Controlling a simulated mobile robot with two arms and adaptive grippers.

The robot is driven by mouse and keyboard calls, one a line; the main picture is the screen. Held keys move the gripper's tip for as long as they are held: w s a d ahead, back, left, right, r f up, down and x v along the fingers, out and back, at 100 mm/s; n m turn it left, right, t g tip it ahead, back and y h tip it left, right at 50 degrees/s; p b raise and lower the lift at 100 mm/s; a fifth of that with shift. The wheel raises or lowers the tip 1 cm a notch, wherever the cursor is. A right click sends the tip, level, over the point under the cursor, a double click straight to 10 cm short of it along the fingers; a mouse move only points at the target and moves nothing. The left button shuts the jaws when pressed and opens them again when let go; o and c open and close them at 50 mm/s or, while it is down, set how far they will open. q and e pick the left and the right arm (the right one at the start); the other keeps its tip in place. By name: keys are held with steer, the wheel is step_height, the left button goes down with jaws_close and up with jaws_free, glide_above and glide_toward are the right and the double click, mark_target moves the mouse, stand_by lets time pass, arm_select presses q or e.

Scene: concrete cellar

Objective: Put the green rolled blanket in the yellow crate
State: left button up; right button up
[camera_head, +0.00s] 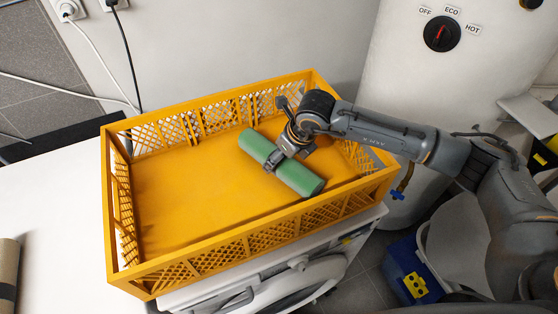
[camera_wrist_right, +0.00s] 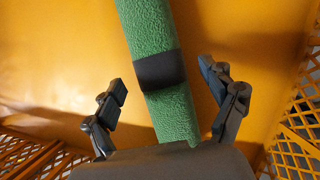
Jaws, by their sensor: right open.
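The green rolled blanket (camera_head: 300,178) lies inside the yellow crate (camera_head: 258,239), on its floor towards the right half, slanting across it. A dark band wraps the roll in the right wrist view (camera_wrist_right: 158,70). My right gripper (camera_head: 276,160) reaches down into the crate from the right, over the middle of the roll. In the right wrist view its two fingers (camera_wrist_right: 162,95) stand wide apart, one on each side of the blanket, with gaps between. The gripper is open. My left gripper is not in view.
The crate stands on a white washing machine (camera_head: 300,285) and the white top (camera_head: 50,220) beside it. A white boiler with a dial (camera_head: 442,34) stands behind on the right. A brown roll (camera_head: 8,270) lies at the far left. Cables hang from wall sockets (camera_head: 68,8).

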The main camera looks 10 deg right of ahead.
steer(key=b+v, duration=0.2)
steer(key=v, duration=0.7)
